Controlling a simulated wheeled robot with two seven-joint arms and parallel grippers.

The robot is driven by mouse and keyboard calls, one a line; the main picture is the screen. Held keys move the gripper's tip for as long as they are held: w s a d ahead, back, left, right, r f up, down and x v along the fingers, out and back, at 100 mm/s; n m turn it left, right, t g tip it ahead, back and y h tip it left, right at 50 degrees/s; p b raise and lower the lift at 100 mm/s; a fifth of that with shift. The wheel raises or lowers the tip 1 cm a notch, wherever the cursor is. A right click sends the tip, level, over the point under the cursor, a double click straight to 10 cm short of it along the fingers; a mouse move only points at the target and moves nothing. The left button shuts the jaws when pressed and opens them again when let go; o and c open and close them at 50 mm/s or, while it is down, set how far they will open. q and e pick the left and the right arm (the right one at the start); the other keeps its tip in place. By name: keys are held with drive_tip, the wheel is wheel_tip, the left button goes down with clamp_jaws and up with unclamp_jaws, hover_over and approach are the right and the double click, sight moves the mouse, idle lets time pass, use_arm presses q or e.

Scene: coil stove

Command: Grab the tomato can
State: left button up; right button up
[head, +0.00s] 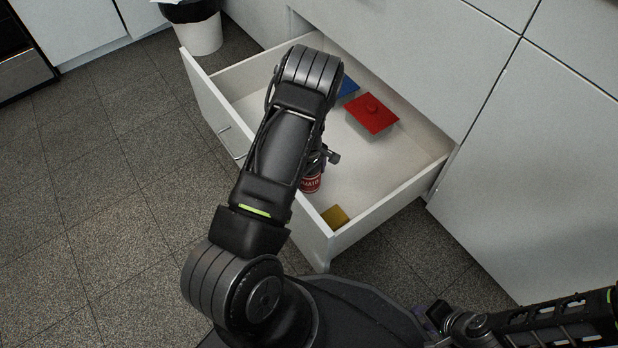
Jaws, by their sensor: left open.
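The tomato can (311,184), with a red label and white lettering, stands in the open white drawer (384,214) near its front panel. My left arm reaches over the drawer and hides part of the can. My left gripper (325,157) is open, just above and beside the can's top. Its fingers are mostly hidden behind my forearm, so I cannot tell whether they touch the can. My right gripper (438,318) is at the lower right, away from the drawer; its fingers are too unclear to read.
In the drawer are a red-lidded container (372,114), a blue item (348,86) partly hidden by my arm, and a yellow block (335,216) in the near corner. The drawer walls stand around the can. A white bin (196,34) stands at the top left. The tiled floor at left is clear.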

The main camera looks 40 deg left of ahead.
sight(309, 175)
idle(0.5)
use_arm(q)
drive_tip(key=shift+c, duration=0.4)
clamp_jaws()
idle(0.5)
wheel_tip(309, 175, up, 10)
drive_tip(key=p, duration=0.4)
drive_tip(key=shift+p, duration=0.3)
idle(0.4)
